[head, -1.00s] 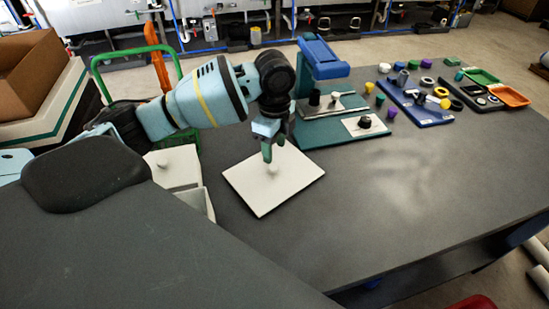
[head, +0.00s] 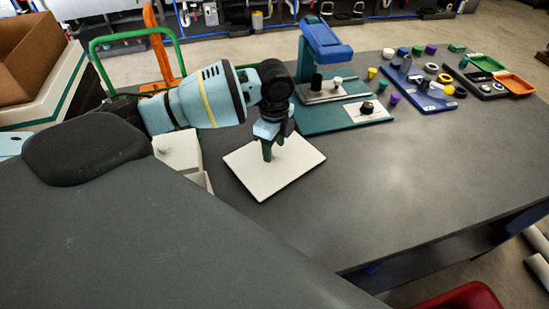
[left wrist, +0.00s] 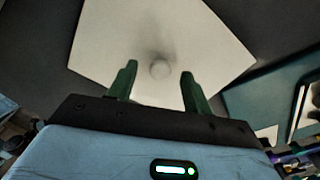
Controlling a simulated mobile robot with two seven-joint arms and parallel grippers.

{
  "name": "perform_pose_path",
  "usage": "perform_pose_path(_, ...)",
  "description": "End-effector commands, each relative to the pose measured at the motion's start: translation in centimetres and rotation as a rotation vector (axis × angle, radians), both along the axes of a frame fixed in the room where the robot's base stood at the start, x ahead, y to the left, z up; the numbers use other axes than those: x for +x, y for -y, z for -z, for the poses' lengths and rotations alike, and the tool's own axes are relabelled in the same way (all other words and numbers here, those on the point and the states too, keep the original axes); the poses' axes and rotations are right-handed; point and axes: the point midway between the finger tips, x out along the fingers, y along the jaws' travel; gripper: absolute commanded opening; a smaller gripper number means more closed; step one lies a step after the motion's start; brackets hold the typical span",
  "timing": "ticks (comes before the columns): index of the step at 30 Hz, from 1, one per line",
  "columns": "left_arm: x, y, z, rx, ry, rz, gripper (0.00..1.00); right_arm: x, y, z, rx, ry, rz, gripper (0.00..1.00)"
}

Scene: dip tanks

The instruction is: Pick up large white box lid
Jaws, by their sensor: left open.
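The large white lid (head: 290,172) is a flat square plate lying on the dark grey table. It also shows in the left wrist view (left wrist: 205,40), with a small round white knob (left wrist: 160,69) at its middle. My left gripper (head: 267,156) points down over the lid in the head view and hides the knob there. In the left wrist view its two green fingers (left wrist: 159,72) are open, one on each side of the knob, with gaps between. I cannot tell whether the fingertips are level with the knob. My right gripper is not in view.
White boxes (head: 181,152) stand left of the lid, the nearer partly hidden by a dark grey surface. A teal-based stand with a blue top (head: 325,45) is behind the lid. Several small parts and trays (head: 515,84) lie at the back right. The table's front right is clear.

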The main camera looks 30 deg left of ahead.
Motion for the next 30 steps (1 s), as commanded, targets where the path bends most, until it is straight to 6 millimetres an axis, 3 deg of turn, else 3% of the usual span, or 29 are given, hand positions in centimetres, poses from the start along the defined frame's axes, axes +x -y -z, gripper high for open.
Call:
perform_pose_path(4, 0.0, 0.0, 1.6, -0.001, 0.000, -0.001, 0.50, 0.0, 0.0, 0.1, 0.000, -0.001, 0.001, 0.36)
perform_pose_path(13, 0.0, 0.0, 1.8, 0.000, 0.002, 0.000, 0.49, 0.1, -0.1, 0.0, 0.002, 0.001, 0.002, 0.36)
perform_pose_path(24, 0.0, 0.0, 1.8, -0.001, 0.002, 0.000, 0.00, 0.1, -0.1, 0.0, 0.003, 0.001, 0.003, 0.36)
perform_pose_path(30, 0.1, 0.0, 1.7, -0.001, 0.003, 0.000, 0.00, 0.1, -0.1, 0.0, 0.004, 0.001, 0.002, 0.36)
